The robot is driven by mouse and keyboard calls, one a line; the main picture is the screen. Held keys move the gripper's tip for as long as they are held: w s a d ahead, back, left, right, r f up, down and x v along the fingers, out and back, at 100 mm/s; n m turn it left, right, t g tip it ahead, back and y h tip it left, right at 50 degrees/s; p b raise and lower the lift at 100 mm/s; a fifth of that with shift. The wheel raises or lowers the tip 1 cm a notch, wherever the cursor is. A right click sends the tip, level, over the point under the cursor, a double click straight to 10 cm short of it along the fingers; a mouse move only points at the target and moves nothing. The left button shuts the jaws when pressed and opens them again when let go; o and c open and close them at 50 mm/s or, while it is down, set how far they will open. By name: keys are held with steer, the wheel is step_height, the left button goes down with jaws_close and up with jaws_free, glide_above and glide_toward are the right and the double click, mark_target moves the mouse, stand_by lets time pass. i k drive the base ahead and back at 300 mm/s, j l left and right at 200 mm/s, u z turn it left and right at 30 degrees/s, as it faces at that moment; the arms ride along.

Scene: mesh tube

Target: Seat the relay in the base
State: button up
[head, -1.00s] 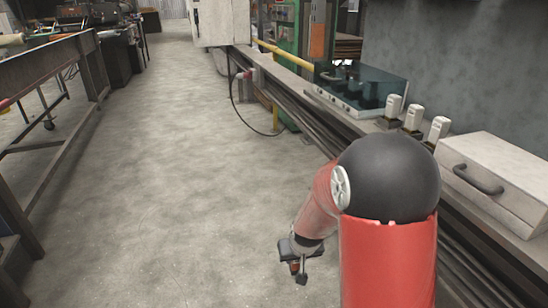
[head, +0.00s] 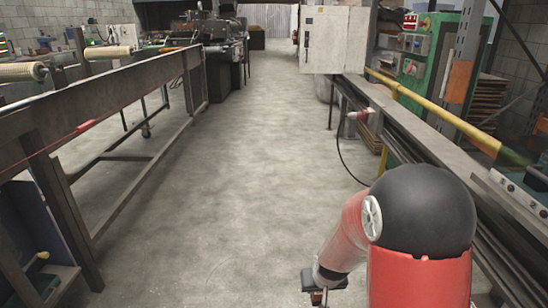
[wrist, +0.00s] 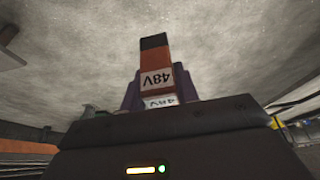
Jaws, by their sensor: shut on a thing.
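The relay (wrist: 155,62) is a narrow block with a dark top, an orange-brown body and a white label reading "48V", upside down in the wrist view. My gripper (wrist: 158,92) is shut on it, with purplish fingers at its two sides. In the head view my gripper (head: 320,297) hangs low over the floor at the bottom edge, partly cut off, and the relay is hard to make out there. I cannot see the base in either current view.
A long bench (head: 434,150) runs along the right, with a teal-covered box (head: 540,195) at the right edge. A white cabinet (head: 336,40) stands farther back. A steel frame table (head: 105,100) runs along the left. The concrete floor (head: 235,190) between them is clear.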

mark_target(344, 67)
steer(key=i, duration=5.9)
steer(key=i+j+z, duration=0.1)
steer(key=i+z, duration=0.3)
steer(key=i, duration=0.15)
steer(key=i+j+z, duration=0.4)
steer(key=i, duration=0.15)
steer(key=i+j+z, duration=0.95)
steer(key=j+z, duration=0.15)
steer(key=i+j+z, duration=0.25)
steer(key=j, duration=0.2)
steer(key=j+z, duration=0.2)
steer(key=i+j+z, duration=0.1)
steer(key=j+z, duration=0.15)
steer(key=j, duration=0.25)
